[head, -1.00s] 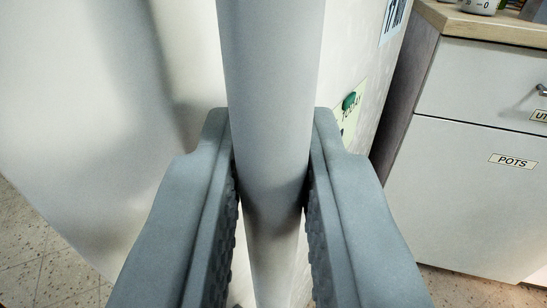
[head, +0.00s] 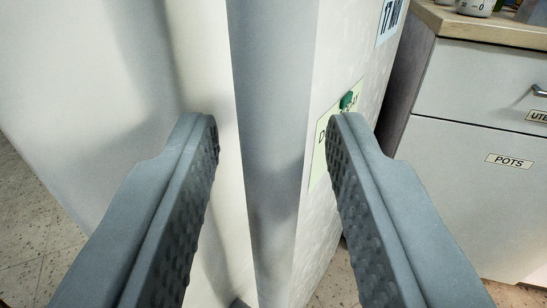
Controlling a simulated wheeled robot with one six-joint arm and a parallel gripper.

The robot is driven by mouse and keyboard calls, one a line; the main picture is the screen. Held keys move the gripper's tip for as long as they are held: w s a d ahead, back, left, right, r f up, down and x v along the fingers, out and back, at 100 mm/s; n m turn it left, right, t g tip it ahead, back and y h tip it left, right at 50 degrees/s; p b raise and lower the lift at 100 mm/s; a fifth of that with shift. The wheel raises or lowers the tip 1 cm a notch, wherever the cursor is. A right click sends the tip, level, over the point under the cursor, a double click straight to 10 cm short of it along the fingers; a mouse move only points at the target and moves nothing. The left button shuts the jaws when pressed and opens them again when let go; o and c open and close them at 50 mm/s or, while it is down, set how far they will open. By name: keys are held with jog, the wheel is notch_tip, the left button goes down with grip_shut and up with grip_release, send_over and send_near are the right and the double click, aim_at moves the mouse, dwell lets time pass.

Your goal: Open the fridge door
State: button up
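The white fridge (head: 90,90) fills the left and middle of the head view, with its pale surface on both sides of the handle. The fridge handle (head: 275,110), a long grey upright bar, runs down the middle of the picture. My gripper (head: 272,118) is open, one finger on each side of the bar. Gaps show between both fingers and the bar, so it is not gripped. I cannot tell how far the fingertips reach past the bar. The top and bottom of the handle are out of view.
A pale green note (head: 325,140) with a green magnet and a dated paper (head: 391,20) are on the fridge at right. A drawer cabinet (head: 470,180) labelled POTS stands beyond. Speckled floor (head: 30,235) shows at lower left.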

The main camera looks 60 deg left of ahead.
jog(key=v, duration=1.6)
jog(key=shift+s+d, duration=0.15)
jog(key=shift+d, duration=0.1)
